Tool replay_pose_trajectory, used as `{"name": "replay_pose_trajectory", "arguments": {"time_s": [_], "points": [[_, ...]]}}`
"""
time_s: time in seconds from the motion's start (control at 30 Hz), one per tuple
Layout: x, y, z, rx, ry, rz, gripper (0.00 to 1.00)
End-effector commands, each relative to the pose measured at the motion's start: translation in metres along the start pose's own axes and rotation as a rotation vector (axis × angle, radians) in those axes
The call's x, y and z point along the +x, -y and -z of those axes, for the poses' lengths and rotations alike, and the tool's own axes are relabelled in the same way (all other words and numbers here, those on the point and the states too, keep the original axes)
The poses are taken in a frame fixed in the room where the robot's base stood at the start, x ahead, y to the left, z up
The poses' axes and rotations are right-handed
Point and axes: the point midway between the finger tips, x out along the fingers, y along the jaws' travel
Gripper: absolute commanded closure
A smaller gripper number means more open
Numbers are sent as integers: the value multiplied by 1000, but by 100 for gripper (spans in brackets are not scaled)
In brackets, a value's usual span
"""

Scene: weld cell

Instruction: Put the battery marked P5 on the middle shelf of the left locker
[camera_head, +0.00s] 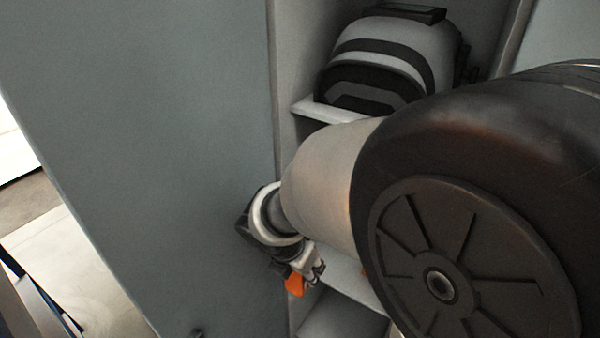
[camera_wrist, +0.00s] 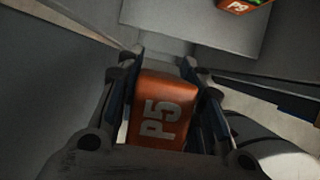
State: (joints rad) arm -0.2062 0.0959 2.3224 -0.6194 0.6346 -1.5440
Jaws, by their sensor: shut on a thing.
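The orange battery marked P5 (camera_wrist: 160,112) is between the fingers of my gripper (camera_wrist: 160,72), which is shut on it, with its white marking facing the wrist camera. In the head view the battery (camera_head: 295,285) shows as a small orange piece at my gripper (camera_head: 308,274). My gripper is at the open front of a grey locker (camera_head: 283,60). A pale shelf (camera_head: 345,272) of the locker shows just right of the gripper, partly hidden by my arm. I cannot tell whether the battery touches it.
A grey and black backpack (camera_head: 390,62) sits on a higher shelf (camera_head: 318,110). A large grey panel (camera_head: 140,130) stands left of the opening. In the wrist view another orange battery, marked P9 (camera_wrist: 236,6), lies at the top edge. My arm hides much of the locker.

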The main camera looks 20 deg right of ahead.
Motion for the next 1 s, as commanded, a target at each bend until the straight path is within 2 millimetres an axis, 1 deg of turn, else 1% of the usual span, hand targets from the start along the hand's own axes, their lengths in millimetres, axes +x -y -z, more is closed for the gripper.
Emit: {"name": "replay_pose_trajectory", "arguments": {"time_s": [0.03, 0.3, 0.5, 0.63, 0.67, 0.77, 0.93, 1.0], "points": [[7, 1, -14, 11, 0, 2, 100], [36, 1, -81, 11, 1, 3, 100], [55, 1, -128, 9, 1, 2, 100], [65, 1, -153, 8, 2, 1, 100], [67, 1, -158, 8, 1, 1, 100], [80, 1, -150, 2, -1, 2, 100], [87, 1, -147, 3, 0, 1, 100], [94, 1, -144, 4, 0, 1, 100]]}}
